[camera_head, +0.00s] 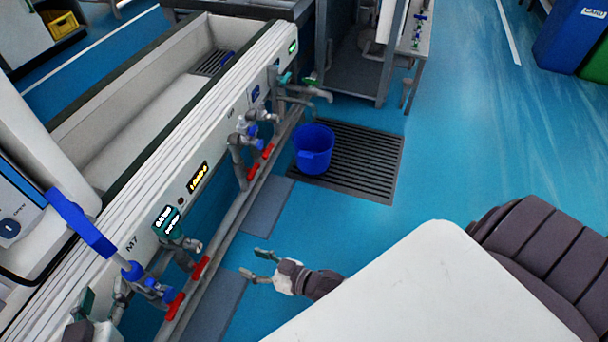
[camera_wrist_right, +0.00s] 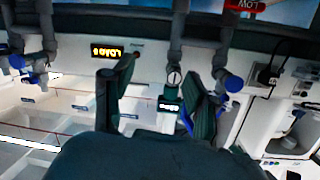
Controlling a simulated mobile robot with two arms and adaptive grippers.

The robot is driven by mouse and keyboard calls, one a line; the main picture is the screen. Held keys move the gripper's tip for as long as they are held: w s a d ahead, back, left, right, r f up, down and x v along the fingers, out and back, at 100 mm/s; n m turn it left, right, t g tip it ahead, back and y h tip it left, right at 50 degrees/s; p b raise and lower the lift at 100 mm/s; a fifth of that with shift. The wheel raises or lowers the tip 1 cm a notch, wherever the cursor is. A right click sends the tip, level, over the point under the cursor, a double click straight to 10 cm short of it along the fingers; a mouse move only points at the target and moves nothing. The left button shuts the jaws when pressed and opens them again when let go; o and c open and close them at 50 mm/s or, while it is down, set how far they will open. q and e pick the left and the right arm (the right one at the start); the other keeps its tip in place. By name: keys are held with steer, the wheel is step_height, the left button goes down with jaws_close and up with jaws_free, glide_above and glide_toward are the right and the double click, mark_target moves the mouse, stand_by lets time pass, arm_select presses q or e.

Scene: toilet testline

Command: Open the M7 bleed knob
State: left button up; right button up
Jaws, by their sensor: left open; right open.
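The M7 label (camera_head: 131,243) is on the white trough front at lower left. Near it are a blue round knob (camera_head: 132,270), blue fittings (camera_head: 158,290) and red handles (camera_head: 200,267) on grey pipes. I cannot tell which is the bleed knob. My left gripper (camera_head: 84,314) is at the lower left edge, just left of these pipes, open and partly cut off. My right gripper (camera_head: 257,265) is open and empty, to the right of the pipes.
A blue bucket (camera_head: 314,148) stands on a dark floor grate (camera_head: 362,160) further back. More pipes run along the trough. A yellow-lit display (camera_wrist_right: 108,52) shows in the right wrist view.

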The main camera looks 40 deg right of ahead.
arm_select(q)
step_height(320, 180, up, 10)
steer(key=p, duration=0.9)
steer(key=shift+r, duration=0.25)
arm_select(e)
steer(key=s+d+f+g+h, duration=0.4)
steer(key=s+d+f+h, duration=0.1)
steer(key=s+d+f, duration=0.2)
steer(key=shift+s+d+f+m+g, duration=0.4)
steer(key=shift+s+d, duration=0.4)
steer(key=shift+s, duration=0.35)
